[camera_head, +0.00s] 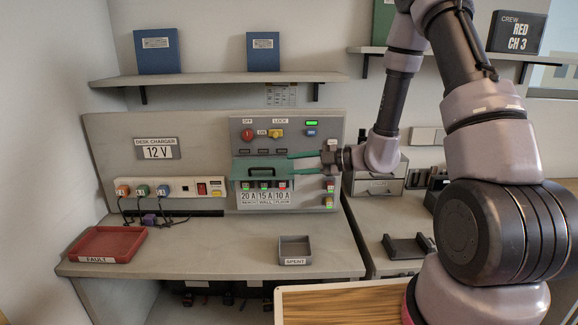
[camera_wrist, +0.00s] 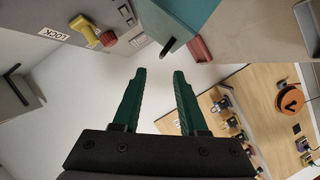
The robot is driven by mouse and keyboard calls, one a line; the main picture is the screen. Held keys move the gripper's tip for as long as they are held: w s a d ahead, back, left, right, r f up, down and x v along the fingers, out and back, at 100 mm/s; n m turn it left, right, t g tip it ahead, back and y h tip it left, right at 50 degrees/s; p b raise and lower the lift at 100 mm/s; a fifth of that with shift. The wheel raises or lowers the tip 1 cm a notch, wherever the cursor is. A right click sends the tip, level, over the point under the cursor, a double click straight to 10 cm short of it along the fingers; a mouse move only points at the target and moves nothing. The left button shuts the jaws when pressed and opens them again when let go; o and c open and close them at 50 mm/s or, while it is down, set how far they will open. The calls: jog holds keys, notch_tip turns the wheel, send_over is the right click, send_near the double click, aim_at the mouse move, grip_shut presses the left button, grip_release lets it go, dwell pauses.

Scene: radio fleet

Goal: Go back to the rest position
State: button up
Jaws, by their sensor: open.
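My gripper (camera_head: 292,165) is at the front of the grey fuse panel (camera_head: 339,150), beside its teal cover (camera_head: 255,163). In the wrist view my gripper (camera_wrist: 159,72) shows two green fingers spread apart with nothing between them. The teal cover (camera_wrist: 170,22) and its dark handle show just beyond the fingertips. I cannot tell whether a finger touches the cover. My arm reaches in from the right side of the head view.
A yellow lock knob (camera_head: 276,133) and a red knob (camera_head: 247,134) are above the cover. A red tray (camera_head: 107,244) and a grey SPENT tray (camera_head: 294,249) sit on the desk. Shelves (camera_head: 220,78) run above. A wooden-topped surface (camera_head: 340,305) is at the front.

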jog(key=shift+r, duration=0.1)
jog(key=s+d+r+n+g+h, duration=0.2)
jog(key=s+r+n, duration=0.5)
jog(key=n, duration=0.5)
jog(key=s+d+r+n+g+h, duration=0.25)
jog(key=s+r+n, duration=0.4)
jog(key=n, duration=0.55)
jog(key=s+d+r+n+t+h, duration=0.3)
jog(key=s+d+r+n+h, duration=0.1)
jog(key=n, duration=0.5)
jog(key=s+d+r+n+t+h, duration=0.3)
jog(key=d+r+n+h, duration=0.1)
jog(key=d+r+n, duration=0.3)
jog(key=d+n, duration=0.2)
jog(key=n, duration=0.1)
jog(key=shift+s, duration=0.4)
